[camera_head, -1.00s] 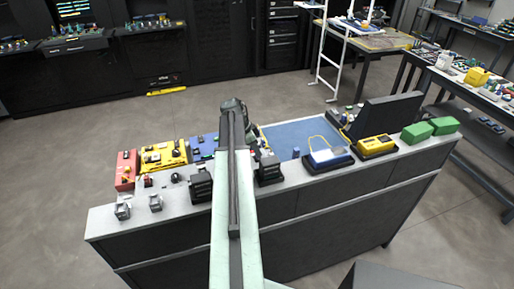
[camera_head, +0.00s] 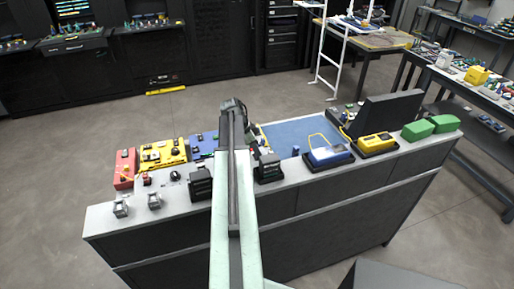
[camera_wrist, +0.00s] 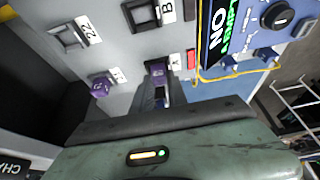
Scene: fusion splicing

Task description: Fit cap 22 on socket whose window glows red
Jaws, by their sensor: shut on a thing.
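My gripper (camera_wrist: 161,92) is at the middle of the wrist view, shut on a small purple cap (camera_wrist: 157,68); its number is too small to read. A second purple cap (camera_wrist: 100,87) stands to the left, beside a white label. A grey square frame (camera_wrist: 69,37) with the label 22 is at upper left, and a similar dark frame (camera_wrist: 142,14) with the label B is at the top. A small red patch (camera_wrist: 191,58) shows right of the held cap; I cannot tell whether it is a glowing window. In the head view my arm hides the gripper tip.
The grey bench (camera_head: 100,222) carries a red tray (camera_head: 125,168), a yellow tray (camera_head: 163,153), two black devices (camera_head: 200,185) (camera_head: 268,168), a blue mat (camera_head: 285,135) and a blue-white unit (camera_head: 328,157). A yellow cable (camera_wrist: 232,73) crosses the wrist view at right.

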